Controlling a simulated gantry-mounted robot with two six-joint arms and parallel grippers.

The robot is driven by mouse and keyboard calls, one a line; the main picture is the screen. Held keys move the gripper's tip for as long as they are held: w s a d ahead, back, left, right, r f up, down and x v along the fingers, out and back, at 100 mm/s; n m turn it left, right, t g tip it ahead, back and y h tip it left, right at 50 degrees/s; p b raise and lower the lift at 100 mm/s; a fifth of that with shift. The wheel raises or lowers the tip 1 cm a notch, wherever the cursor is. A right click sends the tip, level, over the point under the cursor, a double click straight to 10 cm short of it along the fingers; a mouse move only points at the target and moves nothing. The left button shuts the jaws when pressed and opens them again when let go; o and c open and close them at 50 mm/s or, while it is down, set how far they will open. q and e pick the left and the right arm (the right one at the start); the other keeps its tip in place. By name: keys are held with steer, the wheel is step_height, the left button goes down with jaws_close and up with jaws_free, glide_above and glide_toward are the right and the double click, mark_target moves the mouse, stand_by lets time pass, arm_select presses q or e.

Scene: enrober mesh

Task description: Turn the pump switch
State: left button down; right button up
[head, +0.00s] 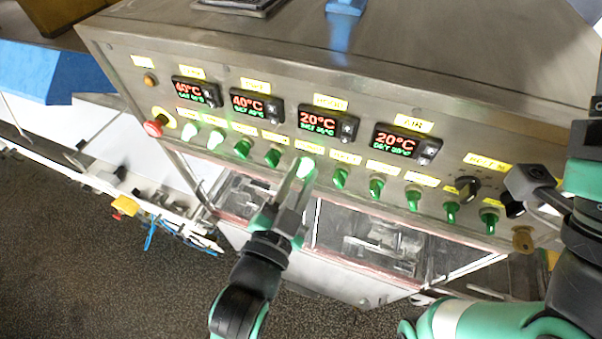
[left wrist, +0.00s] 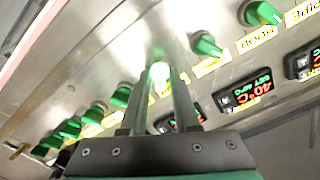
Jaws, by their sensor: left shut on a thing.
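A row of green rotary switches runs along the sloped steel control panel (head: 290,85) in the head view. The labels under the displays are too blurred for me to tell which one reads pump. My left gripper (head: 298,180) is shut on a brightly lit green switch (head: 307,165) near the middle of the row. In the left wrist view, the two fingers (left wrist: 160,85) stand on either side of this glowing switch (left wrist: 159,72). My right gripper (head: 530,190) is at the right end of the panel, near a black knob; its jaws are not clear.
Two switches at the left (head: 189,136) also glow; the others are dark green. Several temperature displays (head: 328,123) sit above the row. A red emergency button (head: 154,128) is at the panel's left end. A mesh conveyor (head: 375,245) lies below.

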stand_by(0.3)
arm_select(q)
steer(key=c, duration=0.9)
jaws_free()
steer(key=shift+s, duration=0.1)
